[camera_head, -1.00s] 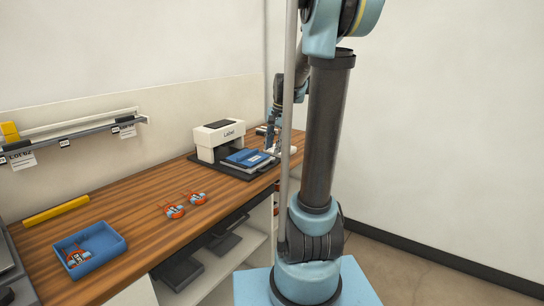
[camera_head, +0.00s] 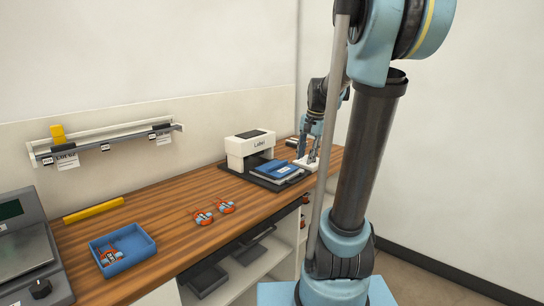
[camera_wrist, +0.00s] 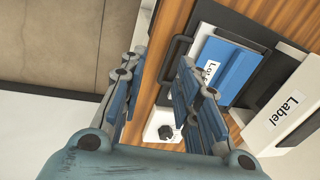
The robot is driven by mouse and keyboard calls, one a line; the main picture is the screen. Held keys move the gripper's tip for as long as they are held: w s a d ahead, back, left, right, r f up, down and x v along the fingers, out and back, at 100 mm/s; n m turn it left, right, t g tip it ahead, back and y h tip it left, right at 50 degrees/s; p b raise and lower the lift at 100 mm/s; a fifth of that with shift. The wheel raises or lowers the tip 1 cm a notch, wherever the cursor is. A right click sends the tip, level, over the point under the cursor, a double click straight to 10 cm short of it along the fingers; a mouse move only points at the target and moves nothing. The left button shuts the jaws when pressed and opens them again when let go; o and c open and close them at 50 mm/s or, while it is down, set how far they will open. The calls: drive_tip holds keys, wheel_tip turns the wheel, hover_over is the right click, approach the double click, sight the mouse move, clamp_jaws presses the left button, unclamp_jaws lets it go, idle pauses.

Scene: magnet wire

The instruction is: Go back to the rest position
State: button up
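My gripper (camera_head: 308,158) hangs over the far right end of the wooden bench, beside the label printer (camera_head: 250,147). In the wrist view my gripper (camera_wrist: 161,62) has its two blue fingers well apart with nothing between them. A small white box with a black knob (camera_wrist: 160,128) shows on the bench beyond the gap between the fingers. A blue labelled piece (camera_wrist: 228,68) lies in front of the printer, to the right of the fingers; it also shows in the head view (camera_head: 275,170). The gripper does not visibly touch it.
A blue bin (camera_head: 142,245) holding a red-orange part stands at the front left. Two similar parts (camera_head: 203,217) lie mid-bench. A yellow bar (camera_head: 93,210) lies near the wall, below a rail (camera_head: 105,142). A grey device (camera_head: 28,250) is at the left edge. Open bench lies between these.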

drive_tip(key=s+f+n, duration=0.4)
drive_tip(key=s+f, duration=0.3)
drive_tip(key=s, duration=0.5)
drive_tip(key=s+f+n+h, duration=0.1)
drive_tip(key=s+f+n, duration=0.3)
drive_tip(key=s, duration=0.9)
wheel_tip(320, 180, down, 3)
drive_tip(key=shift+t, duration=0.3)
drive_tip(key=shift+w+d, duration=0.1)
drive_tip(key=shift+w, duration=0.05)
drive_tip(key=shift+w+f, duration=0.2)
drive_tip(key=shift+w, duration=0.15)
